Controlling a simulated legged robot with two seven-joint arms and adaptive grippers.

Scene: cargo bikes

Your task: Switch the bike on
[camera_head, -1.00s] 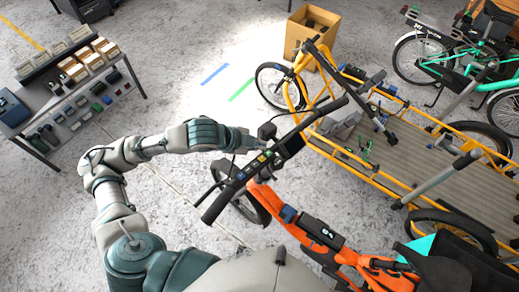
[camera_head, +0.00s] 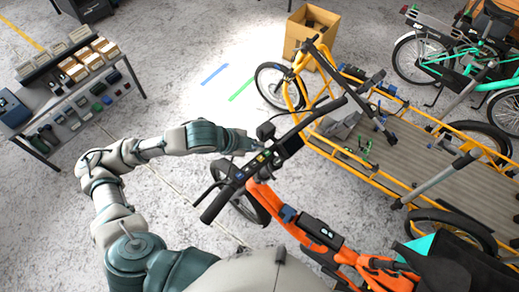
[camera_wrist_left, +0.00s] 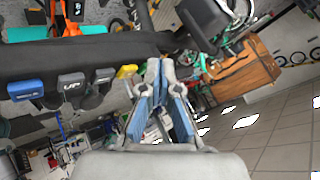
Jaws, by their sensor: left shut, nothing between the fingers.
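An orange bike (camera_head: 322,238) stands in front of me, with a black handlebar (camera_head: 218,205) running diagonally. A row of coloured buttons (camera_head: 252,167) sits on the bar. In the left wrist view, a blue button (camera_wrist_left: 38,89), a grey button marked UP (camera_wrist_left: 72,84), another grey button (camera_wrist_left: 104,78) and a yellow button (camera_wrist_left: 127,71) line the bar's edge. My left gripper (camera_head: 254,144) is shut and empty, beside the bar near the buttons. Its fingertips (camera_wrist_left: 159,72) appear just right of the yellow button; contact cannot be told. My right gripper is not in view.
A yellow cargo bike (camera_head: 400,150) with a flat bed stands to the right. A teal bike (camera_head: 455,65) is at the upper right. A cardboard box (camera_head: 296,38) and a tool table (camera_head: 75,95) stand behind. Floor between them is open.

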